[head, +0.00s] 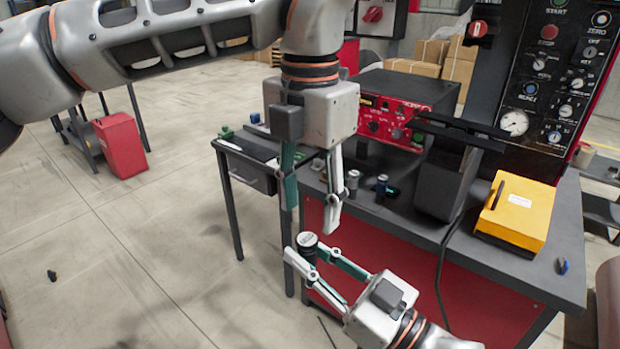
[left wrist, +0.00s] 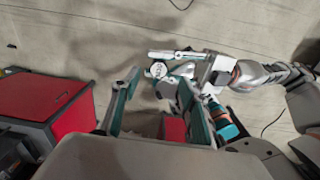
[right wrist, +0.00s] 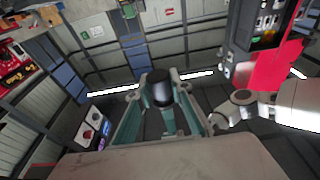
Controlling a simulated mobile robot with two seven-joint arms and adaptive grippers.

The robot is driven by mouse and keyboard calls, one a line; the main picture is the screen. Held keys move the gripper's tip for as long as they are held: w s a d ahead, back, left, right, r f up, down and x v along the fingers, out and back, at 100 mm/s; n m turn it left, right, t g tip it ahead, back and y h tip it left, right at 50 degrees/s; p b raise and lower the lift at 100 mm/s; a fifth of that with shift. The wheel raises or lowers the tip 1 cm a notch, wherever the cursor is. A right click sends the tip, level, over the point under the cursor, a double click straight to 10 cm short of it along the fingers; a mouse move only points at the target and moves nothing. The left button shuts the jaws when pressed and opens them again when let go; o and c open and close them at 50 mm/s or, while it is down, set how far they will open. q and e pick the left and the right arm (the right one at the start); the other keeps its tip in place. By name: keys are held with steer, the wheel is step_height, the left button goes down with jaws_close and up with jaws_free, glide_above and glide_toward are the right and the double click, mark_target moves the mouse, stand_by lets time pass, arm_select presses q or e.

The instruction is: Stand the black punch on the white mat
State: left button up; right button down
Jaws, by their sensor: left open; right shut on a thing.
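A black punch (head: 307,246) with a pale round top stands roughly upright between the fingers of my right gripper (head: 306,254), which is shut on it in front of the bench. In the right wrist view the punch (right wrist: 161,90) is a dark cylinder between the fingertips. In the left wrist view its pale top (left wrist: 158,69) shows. My left gripper (head: 310,218) points down, open and empty, just above the punch and apart from it. I cannot make out a white mat in any view.
The dark bench (head: 400,215) holds a grey cylinder (head: 353,184), a dark cylinder (head: 382,188), a red instrument box (head: 405,100) and a yellow case (head: 514,210). A black control panel (head: 550,75) rises behind. A red bin (head: 120,145) stands on the open floor at left.

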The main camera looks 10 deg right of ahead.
mark_target(309, 238)
arm_select(q)
step_height(309, 238, down, 7)
steer(key=shift+f, duration=0.15)
arm_select(e)
steer(key=shift+r, duration=0.1)
arm_select(q)
jaws_close()
arm_select(e)
steer(key=c, duration=1.7)
jaws_free()
steer(key=shift+s, duration=0.1)
